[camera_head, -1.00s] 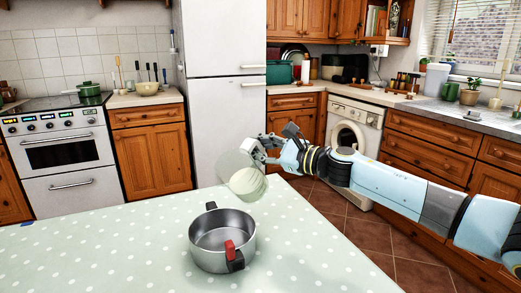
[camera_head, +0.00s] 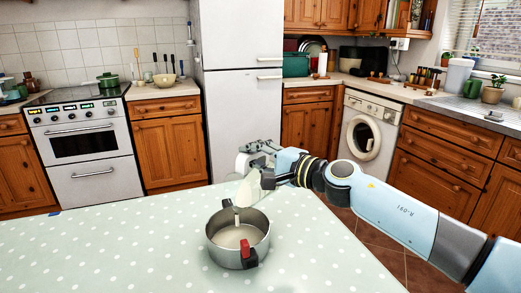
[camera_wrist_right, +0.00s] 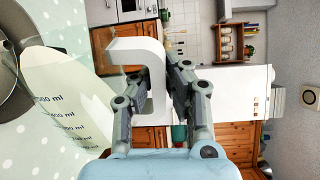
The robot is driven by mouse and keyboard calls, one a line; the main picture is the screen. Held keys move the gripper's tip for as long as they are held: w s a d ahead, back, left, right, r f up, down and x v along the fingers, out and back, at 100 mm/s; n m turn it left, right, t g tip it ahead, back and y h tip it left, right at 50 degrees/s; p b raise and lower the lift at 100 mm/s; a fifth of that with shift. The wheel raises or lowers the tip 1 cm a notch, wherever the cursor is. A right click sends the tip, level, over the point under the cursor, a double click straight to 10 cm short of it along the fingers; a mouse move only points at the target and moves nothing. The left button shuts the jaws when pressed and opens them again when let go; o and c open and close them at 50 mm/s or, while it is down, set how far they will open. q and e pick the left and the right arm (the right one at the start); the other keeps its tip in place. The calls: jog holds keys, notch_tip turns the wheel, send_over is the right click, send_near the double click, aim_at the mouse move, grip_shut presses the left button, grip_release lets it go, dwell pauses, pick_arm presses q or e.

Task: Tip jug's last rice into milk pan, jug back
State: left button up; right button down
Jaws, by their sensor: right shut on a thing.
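The clear jug (camera_head: 250,188) is tilted over the milk pan, its mouth down to the left. A pale stream of rice (camera_head: 236,214) falls from its lip into the pan. The steel milk pan (camera_head: 240,255) stands upright on the table, with a red part on its near handle and a pale layer inside. My right gripper (camera_head: 260,162) is shut on the jug's white handle (camera_wrist_right: 152,55), above and behind the pan. The jug's printed ml marks show in the right wrist view (camera_wrist_right: 62,115); how much rice is left inside is unclear. My left gripper is out of view.
The cooker (camera_head: 80,140) with a green pot (camera_head: 107,80), fridge (camera_head: 240,110) and washing machine (camera_head: 365,130) stand behind, away from the table.

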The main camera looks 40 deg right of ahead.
aim_at(239, 174)
jog(key=shift+s+a+n, duration=0.2)
jog(key=shift+a+n, duration=0.5)
jog(key=shift+a, duration=0.05)
jog(key=a+n, duration=0.2)
jog(key=a, duration=0.1)
jog(key=shift+s+r, duration=0.2)
jog(key=shift+s, duration=0.2)
jog(key=s+a+f+n+b, duration=0.1)
jog(key=s+a+n+b, duration=0.1)
jog(key=a+n+b, duration=0.3)
jog(key=shift+a+f+n+b, duration=0.35)
jog(key=shift+a+n, duration=0.55)
jog(key=shift+a, duration=0.55)
jog(key=shift+s, duration=0.1)
dwell(0.3)
